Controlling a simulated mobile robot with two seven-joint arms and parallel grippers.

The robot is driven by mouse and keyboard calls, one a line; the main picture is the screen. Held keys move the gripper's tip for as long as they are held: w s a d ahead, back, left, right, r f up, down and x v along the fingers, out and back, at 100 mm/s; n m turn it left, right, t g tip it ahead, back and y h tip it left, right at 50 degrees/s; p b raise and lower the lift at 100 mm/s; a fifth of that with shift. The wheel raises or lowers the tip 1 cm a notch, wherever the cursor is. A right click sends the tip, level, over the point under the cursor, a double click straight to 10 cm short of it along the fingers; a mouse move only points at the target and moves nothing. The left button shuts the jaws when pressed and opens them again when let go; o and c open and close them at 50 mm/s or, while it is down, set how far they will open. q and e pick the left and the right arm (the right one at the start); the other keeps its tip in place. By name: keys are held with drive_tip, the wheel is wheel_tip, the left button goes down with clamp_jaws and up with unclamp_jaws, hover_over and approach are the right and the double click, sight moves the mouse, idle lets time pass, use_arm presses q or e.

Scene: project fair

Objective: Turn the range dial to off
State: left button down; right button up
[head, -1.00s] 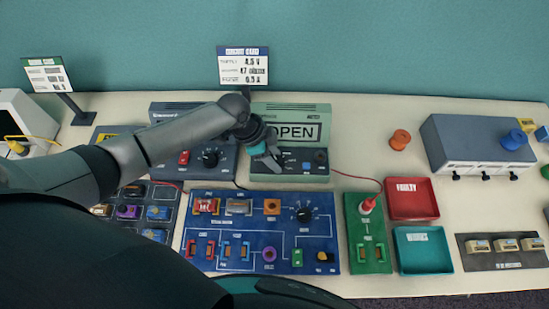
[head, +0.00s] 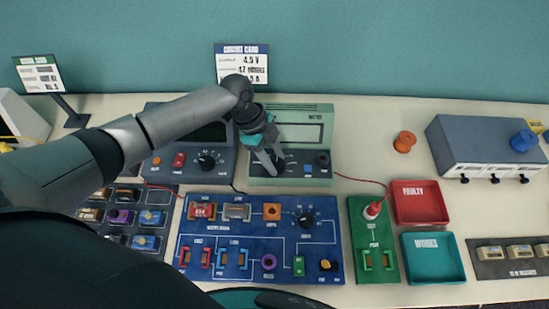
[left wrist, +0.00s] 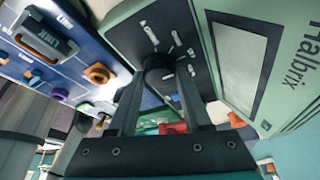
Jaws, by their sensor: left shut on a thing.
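The green meter (head: 256,178) stands at the back of the table, and its screen (head: 300,134) is blank. Its black range dial (left wrist: 158,66) shows in the left wrist view between my fingers, with pale marks around it on the dark panel. My left gripper (head: 273,168) comes down from above and is shut on the dial; it also shows in the left wrist view (left wrist: 158,78). In the head view the fingers mostly hide the dial, so its pointer cannot be read. My right gripper is not in view.
A blue power unit (head: 220,163) stands left of the meter. The blue circuit board (head: 210,282) lies in front. A green tester (head: 359,215), a red tray (head: 439,205) and a teal tray (head: 455,262) are to the right. A card sign (head: 240,65) stands behind.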

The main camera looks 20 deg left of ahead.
use_arm(q)
drive_tip(key=shift+c, duration=1.7)
unclamp_jaws()
drive_tip(key=v, duration=1.5)
